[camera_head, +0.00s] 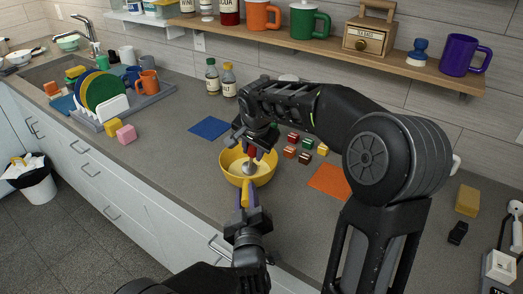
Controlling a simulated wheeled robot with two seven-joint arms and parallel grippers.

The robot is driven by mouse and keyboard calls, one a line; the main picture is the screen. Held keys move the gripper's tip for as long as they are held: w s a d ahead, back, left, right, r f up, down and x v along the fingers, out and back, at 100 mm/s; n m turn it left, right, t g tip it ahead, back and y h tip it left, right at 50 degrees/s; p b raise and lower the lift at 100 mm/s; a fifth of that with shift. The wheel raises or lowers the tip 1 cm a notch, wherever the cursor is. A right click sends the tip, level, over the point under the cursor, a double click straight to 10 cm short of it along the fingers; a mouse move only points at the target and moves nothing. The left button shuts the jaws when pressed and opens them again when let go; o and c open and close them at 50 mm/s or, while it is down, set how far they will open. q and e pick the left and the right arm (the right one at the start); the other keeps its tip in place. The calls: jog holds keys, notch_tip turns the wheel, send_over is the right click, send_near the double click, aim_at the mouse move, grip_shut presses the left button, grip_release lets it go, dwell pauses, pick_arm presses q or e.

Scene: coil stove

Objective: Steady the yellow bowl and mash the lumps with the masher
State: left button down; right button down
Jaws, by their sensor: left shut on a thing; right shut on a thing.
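The yellow bowl (235,172) stands upright on the grey counter in the middle of the head view. My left gripper (245,205) is below it in the picture, shut on the near side of the bowl. My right gripper (253,142) is above the bowl, shut on the masher (252,154), which has a red handle part showing between the fingers. The masher's lower part reaches into the bowl. The lumps inside the bowl are too small or hidden to make out.
A blue mat (210,128) lies behind left of the bowl and an orange mat (328,181) to its right. Several small coloured cubes (304,158) sit behind right. Two bottles (229,81) stand at the wall. A dish rack (140,107) is at left.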

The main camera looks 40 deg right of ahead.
notch_tip(320, 180, up, 8)
jog(key=w+a, duration=0.2)
jog(key=shift+w+a+r, duration=0.15)
jog(key=shift+w+a, duration=0.15)
jog(key=shift+w, duration=0.1)
dwell(2.2)
dwell(0.4)
jog(key=d+r, duration=0.1)
jog(key=r, duration=0.1)
jog(key=s+d+r, duration=0.1)
jog(key=d+r, duration=0.1)
jog(key=shift+d, duration=0.3)
jog(key=shift+f, duration=0.15)
jog(key=shift+f, duration=2.4)
